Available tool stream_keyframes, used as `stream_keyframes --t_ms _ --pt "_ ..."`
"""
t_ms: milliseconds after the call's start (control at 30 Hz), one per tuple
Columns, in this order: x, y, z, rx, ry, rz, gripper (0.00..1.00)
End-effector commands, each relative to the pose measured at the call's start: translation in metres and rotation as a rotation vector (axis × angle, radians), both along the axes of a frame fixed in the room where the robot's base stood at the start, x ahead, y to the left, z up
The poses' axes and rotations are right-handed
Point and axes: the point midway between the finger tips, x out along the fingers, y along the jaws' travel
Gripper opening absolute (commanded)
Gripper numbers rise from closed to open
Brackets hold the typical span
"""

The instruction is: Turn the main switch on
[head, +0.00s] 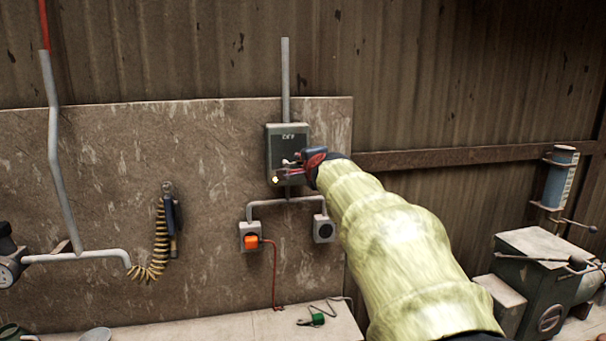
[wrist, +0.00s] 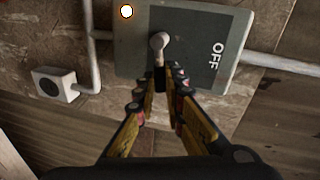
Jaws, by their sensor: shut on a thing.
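The main switch is a grey-green box (head: 281,142) on the wall panel, with a conduit above and below it. In the wrist view the box (wrist: 190,25) shows the word OFF beside a pale, round-ended lever (wrist: 159,42). A small round spot (wrist: 126,11) on the box shows white there and yellowish in the head view. My gripper (head: 290,165) is at the lower front of the box. In the wrist view its fingers (wrist: 163,78) close in on the lever from both sides, and the lever's round end sticks out past the tips. The fingers hide the lever's lower part.
Below the box hang a socket with an orange plug (head: 251,242) and a second, empty-looking socket (head: 323,229). A coiled yellow hose (head: 160,240) hangs at left. A bench (head: 220,328) runs below. A green machine (head: 545,265) stands at right.

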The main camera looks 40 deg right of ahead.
Motion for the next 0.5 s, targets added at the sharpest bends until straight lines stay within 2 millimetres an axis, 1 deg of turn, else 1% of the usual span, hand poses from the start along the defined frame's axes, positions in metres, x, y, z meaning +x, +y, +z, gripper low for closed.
stream_keyframes --t_ms 33,300,500 --pt "-0.0003 -0.0012 -0.0059 0.023 -0.012 -0.001 0.0" --pt "-0.0004 -0.0014 -0.0087 0.114 -0.068 0.0 0.0" --pt "-0.0003 -0.0014 -0.0094 0.138 -0.081 -0.001 0.0"
